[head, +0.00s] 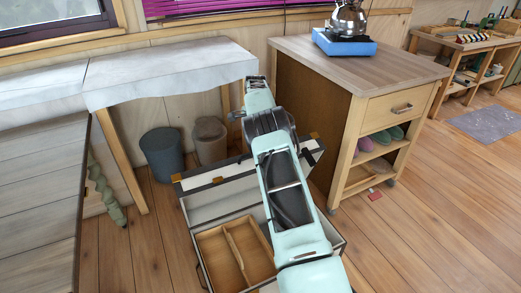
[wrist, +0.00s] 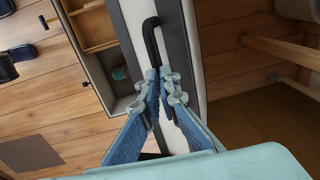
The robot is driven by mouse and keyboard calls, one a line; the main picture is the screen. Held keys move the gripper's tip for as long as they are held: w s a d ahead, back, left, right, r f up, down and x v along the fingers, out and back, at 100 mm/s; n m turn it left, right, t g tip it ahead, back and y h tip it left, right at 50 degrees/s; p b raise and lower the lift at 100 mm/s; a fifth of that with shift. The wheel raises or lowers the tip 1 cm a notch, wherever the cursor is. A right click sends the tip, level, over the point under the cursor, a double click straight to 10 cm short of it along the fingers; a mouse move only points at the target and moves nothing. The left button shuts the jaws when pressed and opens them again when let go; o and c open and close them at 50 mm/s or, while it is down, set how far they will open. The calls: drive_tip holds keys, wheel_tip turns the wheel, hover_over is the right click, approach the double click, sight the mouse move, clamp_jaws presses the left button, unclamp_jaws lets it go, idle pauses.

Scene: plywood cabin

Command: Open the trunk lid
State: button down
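The trunk (head: 203,262) stands on the floor in the head view, with its lid (head: 205,190) raised at the back, so its pale inside and a divided wooden tray (head: 215,247) show. Brass-coloured clasps sit along the lid's dark edge. My arm crosses in front of the lid and hides part of it. My gripper cannot be made out in the head view. In the wrist view my gripper (wrist: 161,76) has its blue fingertips close together on a black bent handle (wrist: 152,32), which lies against the lid's pale panel (wrist: 209,50) with dark edges.
A bench with a pale top (head: 170,70) stands behind the trunk, with two bins (head: 162,153) beneath. A wooden cabinet (head: 400,105) with a drawer stands to the right, carrying a kettle (head: 347,18) on a blue stove. Floor is open at front right.

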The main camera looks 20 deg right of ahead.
drive_tip(key=shift+s+a+f, duration=0.1)
drive_tip(key=shift+a+f, duration=0.05)
drive_tip(key=shift+f, duration=0.45)
drive_tip(key=shift+s+a+f, duration=0.1)
drive_tip(key=shift+f, duration=0.5)
drive_tip(key=shift+w, duration=0.1)
drive_tip(key=c, duration=2.3)
unclamp_jaws()
drive_tip(key=shift+o, duration=1.3)
drive_tip(key=shift+w+f, duration=0.1)
drive_tip(key=shift+f, duration=0.05)
drive_tip(key=shift+w+d+f, duration=0.1)
drive_tip(key=shift+f, duration=0.05)
drive_tip(key=shift+r, duration=0.25)
drive_tip(key=r, duration=1.2)
drive_tip(key=shift+s+d+r, duration=0.1)
drive_tip(key=shift+s+d, duration=0.05)
drive_tip(key=shift+s, duration=0.1)
